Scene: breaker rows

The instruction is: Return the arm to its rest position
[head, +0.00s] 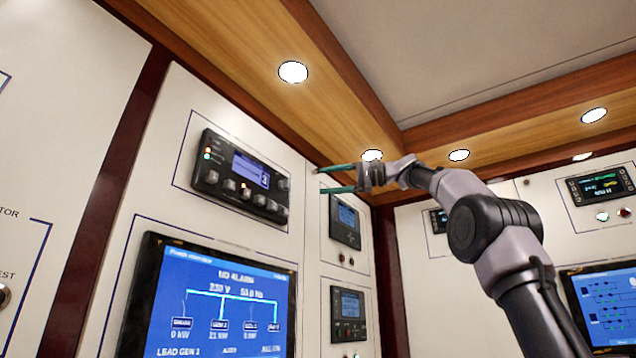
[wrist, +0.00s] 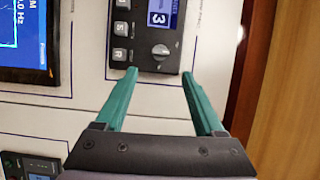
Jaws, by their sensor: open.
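My gripper (head: 334,179) is raised in the head view, with its two teal fingers apart and pointing left toward the panel wall. My arm reaches up from the lower right. In the wrist view my gripper (wrist: 162,72) shows open and empty between its fingertips. Beyond the fingers is a dark control unit (wrist: 147,30) with a small blue display showing "3", push buttons and a round knob (wrist: 161,51). I cannot tell whether the fingertips touch the panel. In the head view a similar control unit (head: 240,177) sits left of my gripper, with a blue display and several knobs.
A large blue power overview screen (head: 216,305) is below the control unit. Smaller meters (head: 344,221) sit on the panel below my gripper. A wooden ceiling trim (head: 340,75) with lamps runs above. More panels with displays (head: 603,185) stand at the right.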

